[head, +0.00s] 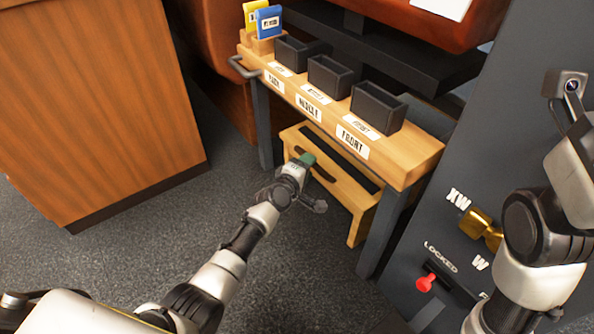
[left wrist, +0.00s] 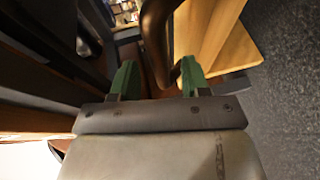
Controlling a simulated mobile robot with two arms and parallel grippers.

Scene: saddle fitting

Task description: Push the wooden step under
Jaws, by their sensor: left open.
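The wooden step (head: 352,196) stands on the floor between the legs of the labelled wooden bench (head: 424,160). It has a dark strip on top and a slot in its front board, and its front shows from below the bench. My left gripper (head: 306,159) is at the step's near side, by the slot, and covers part of it. In the left wrist view its green fingers (left wrist: 157,78) are apart. A curved brown bar shows between or beyond them; I cannot tell whether they touch it. Pale wood (left wrist: 235,50), likely the step, lies to the right there. My right gripper is out of view.
Black bins (head: 330,78) and blue and yellow cards (head: 267,22) stand on the bench. A wooden cabinet (head: 90,100) is at left. A grey panel with a red knob (head: 425,283) and gold piece (head: 478,226) is at right. Grey floor (head: 200,215) is clear at left.

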